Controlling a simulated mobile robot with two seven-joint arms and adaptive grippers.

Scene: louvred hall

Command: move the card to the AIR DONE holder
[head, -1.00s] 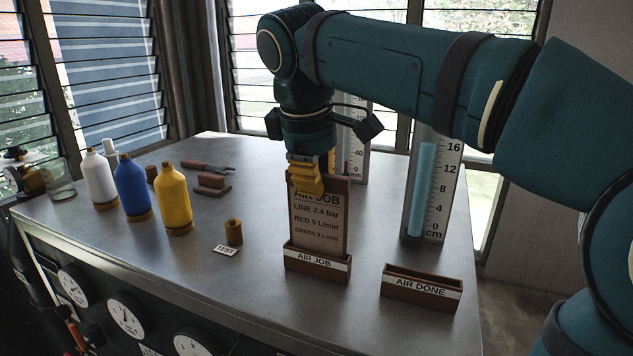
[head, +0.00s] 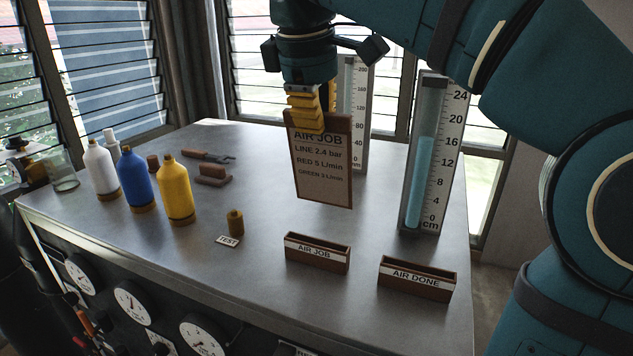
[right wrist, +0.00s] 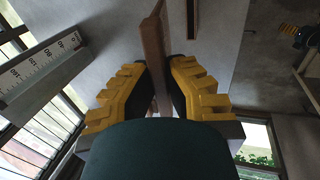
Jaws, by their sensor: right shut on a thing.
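The card (head: 322,172), a brown board headed AIR JOB with LINE, RED and GREEN values, hangs upright in my right gripper (head: 308,122). That gripper is shut on its top edge and holds it above and clear of the AIR JOB holder (head: 316,261). In the right wrist view the card (right wrist: 155,55) stands edge-on between the yellow fingers (right wrist: 158,85). The AIR JOB holder's slot is empty. The AIR DONE holder (head: 416,287), a brown slotted block, stands to its right near the table's front edge, also empty. My left gripper is not in view.
A tall gauge with a blue column (head: 421,180) stands behind the AIR DONE holder, and another scale (head: 352,90) behind the card. White, blue and yellow bottles (head: 175,190) stand at left, with a small brass piece (head: 235,222) by a TEST label. The table between is clear.

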